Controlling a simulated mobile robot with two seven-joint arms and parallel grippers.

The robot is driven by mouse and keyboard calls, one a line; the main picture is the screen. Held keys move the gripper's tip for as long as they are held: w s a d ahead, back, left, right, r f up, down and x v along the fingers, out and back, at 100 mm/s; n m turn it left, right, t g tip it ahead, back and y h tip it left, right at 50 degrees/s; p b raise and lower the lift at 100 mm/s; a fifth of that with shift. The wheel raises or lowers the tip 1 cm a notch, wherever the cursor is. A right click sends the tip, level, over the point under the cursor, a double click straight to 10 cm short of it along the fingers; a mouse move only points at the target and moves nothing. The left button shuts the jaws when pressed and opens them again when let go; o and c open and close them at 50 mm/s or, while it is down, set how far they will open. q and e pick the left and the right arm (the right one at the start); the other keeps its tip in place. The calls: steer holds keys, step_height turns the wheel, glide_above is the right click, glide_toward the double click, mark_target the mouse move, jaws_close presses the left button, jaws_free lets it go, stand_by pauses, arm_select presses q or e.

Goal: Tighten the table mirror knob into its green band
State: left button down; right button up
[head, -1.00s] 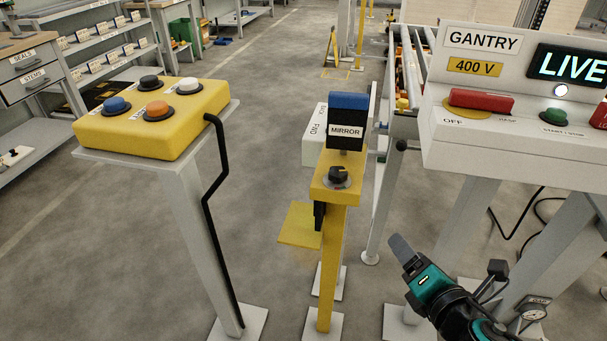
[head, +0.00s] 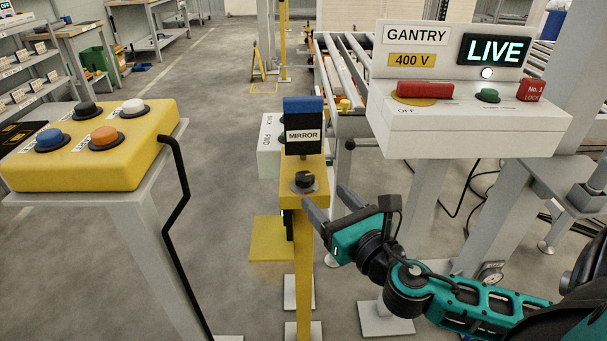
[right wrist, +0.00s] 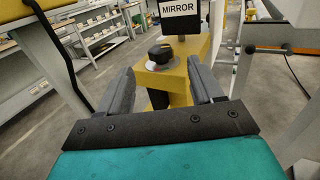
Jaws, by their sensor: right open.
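The table mirror knob (head: 304,180) is black and sits on a pale dial on top of a yellow post (head: 308,262), below a sign reading MIRROR (head: 302,135). The dial's green band cannot be made out at this size. My right gripper (head: 326,198) is open and empty, just right of and in front of the knob, pointing toward the post. In the right wrist view the knob (right wrist: 161,52) shows ahead, beyond and between the two open fingers (right wrist: 160,76), apart from them. My left gripper is not in view.
A yellow button box (head: 95,165) on a stand is at the left. The white GANTRY 400 V panel (head: 465,125), with a LIVE display, stands at the right, above my right arm. A roller conveyor (head: 345,75) is behind. Floor between the button stand and post is clear.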

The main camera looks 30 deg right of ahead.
mark_target(310, 181)
steer(key=w, duration=0.7)
steer(key=shift+w+d, duration=0.2)
steer(key=shift+d, duration=0.1)
steer(key=shift+w, duration=0.8)
steer(key=shift+c, duration=0.4)
steer(key=c, duration=0.9)
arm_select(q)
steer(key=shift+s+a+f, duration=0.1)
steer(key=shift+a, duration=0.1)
arm_select(e)
steer(key=shift+o, duration=0.2)
